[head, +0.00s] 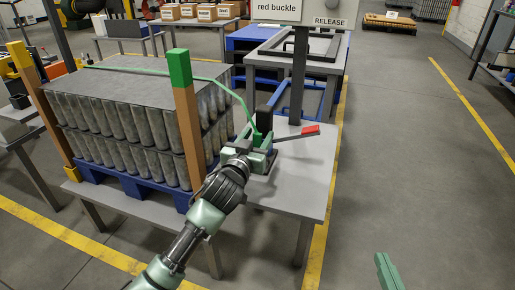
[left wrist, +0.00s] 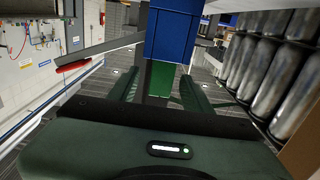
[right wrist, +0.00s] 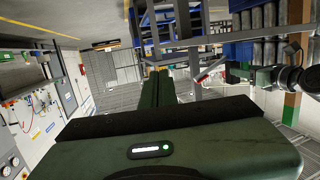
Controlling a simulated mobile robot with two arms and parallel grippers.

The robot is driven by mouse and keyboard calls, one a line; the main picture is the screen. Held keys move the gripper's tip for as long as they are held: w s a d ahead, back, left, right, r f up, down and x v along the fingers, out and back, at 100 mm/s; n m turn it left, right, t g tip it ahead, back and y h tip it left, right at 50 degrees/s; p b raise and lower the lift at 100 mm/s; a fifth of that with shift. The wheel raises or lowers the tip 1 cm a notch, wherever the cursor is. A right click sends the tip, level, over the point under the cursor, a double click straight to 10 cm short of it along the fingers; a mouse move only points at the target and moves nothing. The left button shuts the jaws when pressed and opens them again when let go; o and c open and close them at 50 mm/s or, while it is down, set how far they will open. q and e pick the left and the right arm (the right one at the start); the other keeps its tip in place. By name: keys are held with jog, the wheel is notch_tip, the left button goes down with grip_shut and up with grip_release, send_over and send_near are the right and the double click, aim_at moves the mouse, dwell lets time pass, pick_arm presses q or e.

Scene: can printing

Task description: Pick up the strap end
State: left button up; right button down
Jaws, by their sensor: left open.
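The green strap (head: 215,80) runs over the pallet load and slopes down at its right to a green strap end (head: 257,137). My left gripper (head: 260,150) is at this end. In the left wrist view, a green piece that looks like the strap end (left wrist: 163,80) shows between the open fingers of my left gripper (left wrist: 160,92). Whether the fingers touch it is unclear. My right gripper (head: 386,272) is low at the right, far from the strap. In the right wrist view its fingers (right wrist: 157,88) lie together with nothing seen between them.
A lever with a red handle (head: 304,131) sticks out right of the left gripper, above a grey table (head: 300,180). Stacked cans (head: 120,125) stand on a blue pallet (head: 130,185) with corner posts (head: 188,125). A "red buckle" sign (head: 290,10) stands behind. Floor at right is clear.

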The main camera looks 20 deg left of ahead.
pick_arm(q)
grip_shut()
jog(key=shift+r, duration=0.1)
